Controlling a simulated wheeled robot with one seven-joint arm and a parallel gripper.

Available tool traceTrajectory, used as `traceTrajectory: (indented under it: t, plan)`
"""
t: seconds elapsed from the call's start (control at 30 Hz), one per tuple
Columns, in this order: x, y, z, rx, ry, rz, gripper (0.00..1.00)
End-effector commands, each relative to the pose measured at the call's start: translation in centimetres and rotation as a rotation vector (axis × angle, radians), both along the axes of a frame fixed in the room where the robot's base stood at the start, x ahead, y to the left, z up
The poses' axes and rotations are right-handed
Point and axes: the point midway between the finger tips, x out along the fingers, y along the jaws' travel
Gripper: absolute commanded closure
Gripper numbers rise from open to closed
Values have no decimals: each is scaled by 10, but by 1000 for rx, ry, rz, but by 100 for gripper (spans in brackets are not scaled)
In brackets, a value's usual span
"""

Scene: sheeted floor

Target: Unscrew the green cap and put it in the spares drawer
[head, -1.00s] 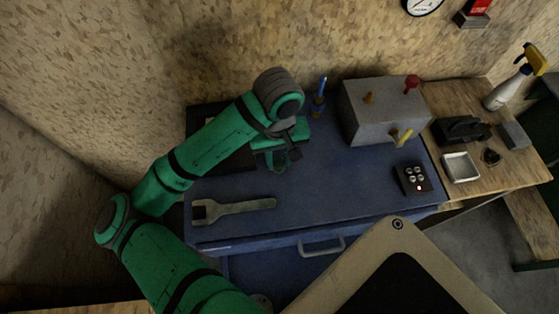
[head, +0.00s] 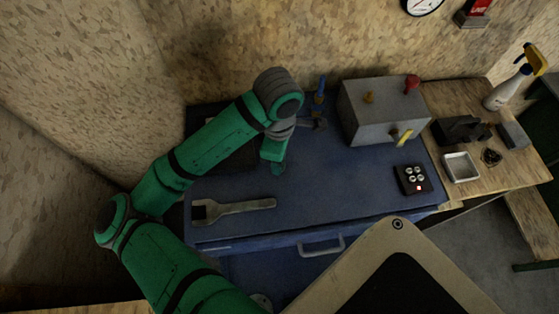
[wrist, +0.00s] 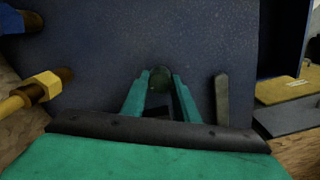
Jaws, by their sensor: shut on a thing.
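My gripper (head: 278,168) points down at the blue cabinet top (head: 340,190), left of the grey box. In the wrist view its two teal fingers (wrist: 160,95) are closed around a small round dark green thing, which looks like the green cap (wrist: 160,76). What lies under the cap is hidden; I cannot tell if it is still on a thread. In the head view the fingertips are small and the cap cannot be made out. A drawer front with a pale handle (head: 322,247) shows on the cabinet below the top's front edge; I cannot read a label on it.
A wrench (head: 240,206) lies near the front left of the top. The grey box (head: 380,112) with knobs and a yellow lever stands behind right. A black button box (head: 412,180) sits at the right. A wooden bench (head: 475,190) adjoins with a metal tray (head: 460,167).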

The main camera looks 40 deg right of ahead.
Motion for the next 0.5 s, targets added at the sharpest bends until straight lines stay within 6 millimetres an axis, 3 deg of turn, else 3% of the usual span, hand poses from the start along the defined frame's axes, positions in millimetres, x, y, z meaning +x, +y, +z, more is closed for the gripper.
traceTrajectory:
  t: [0.27,0.3,0.37,0.4,0.5]
  plan:
    - [0,0,0,1,1,29,100]
    - [0,0,0,1,1,29,70]
    - [0,0,0,1,1,28,56]
    - [0,0,0,1,1,28,51]
    - [0,0,0,1,1,27,51]
